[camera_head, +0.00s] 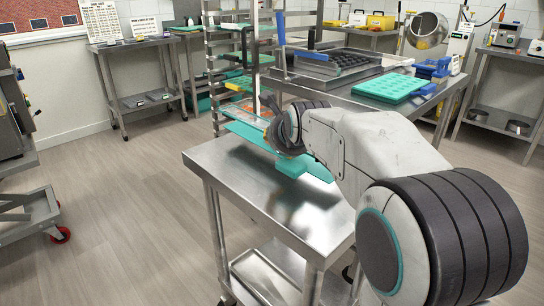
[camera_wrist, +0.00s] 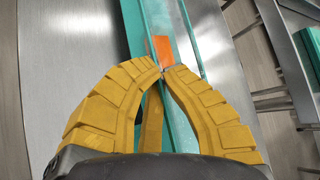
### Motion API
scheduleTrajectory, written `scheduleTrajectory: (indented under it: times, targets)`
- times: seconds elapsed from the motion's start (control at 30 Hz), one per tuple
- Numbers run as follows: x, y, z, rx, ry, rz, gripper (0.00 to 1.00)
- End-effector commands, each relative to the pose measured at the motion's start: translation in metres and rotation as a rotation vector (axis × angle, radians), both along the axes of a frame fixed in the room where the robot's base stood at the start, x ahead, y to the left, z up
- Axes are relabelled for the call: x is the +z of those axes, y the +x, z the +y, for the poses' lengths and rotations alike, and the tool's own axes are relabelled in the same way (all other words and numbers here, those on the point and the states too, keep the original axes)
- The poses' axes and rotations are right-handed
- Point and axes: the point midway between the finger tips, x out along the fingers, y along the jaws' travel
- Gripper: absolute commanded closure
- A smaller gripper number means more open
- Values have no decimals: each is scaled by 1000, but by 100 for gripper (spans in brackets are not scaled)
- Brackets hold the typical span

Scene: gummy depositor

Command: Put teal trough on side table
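The teal trough (camera_head: 245,132) is a long, narrow channel. In the camera_head view it runs from beside the rack to over the steel side table (camera_head: 225,165), with its far end past the table edge. Its near part shows under my arm; I cannot tell whether it touches the top. In the camera_wrist view the trough (camera_wrist: 136,25) runs lengthwise under my gripper (camera_wrist: 162,71), with an orange patch (camera_wrist: 162,50) inside. The yellow fingertips nearly meet and appear shut on a thin trough wall. In the camera_head view the fingers are hidden behind my arm.
A tall tray rack (camera_head: 213,75) stands beyond the side table. A steel workbench (camera_head: 330,92) behind it carries a teal mold tray (camera_head: 390,87) and blue bins (camera_head: 432,68). The near part of the side table is bare. Open floor (camera_head: 130,200) lies left.

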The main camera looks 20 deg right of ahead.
Motion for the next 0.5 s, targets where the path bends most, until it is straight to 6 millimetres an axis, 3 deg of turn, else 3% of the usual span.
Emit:
scheduleTrajectory:
  times: [0.3, 0.5]
  targets:
    - [-32, -5, -4, -6, -5, -1, 100]
    - [-38, -7, -5, -8, -6, -2, 100]
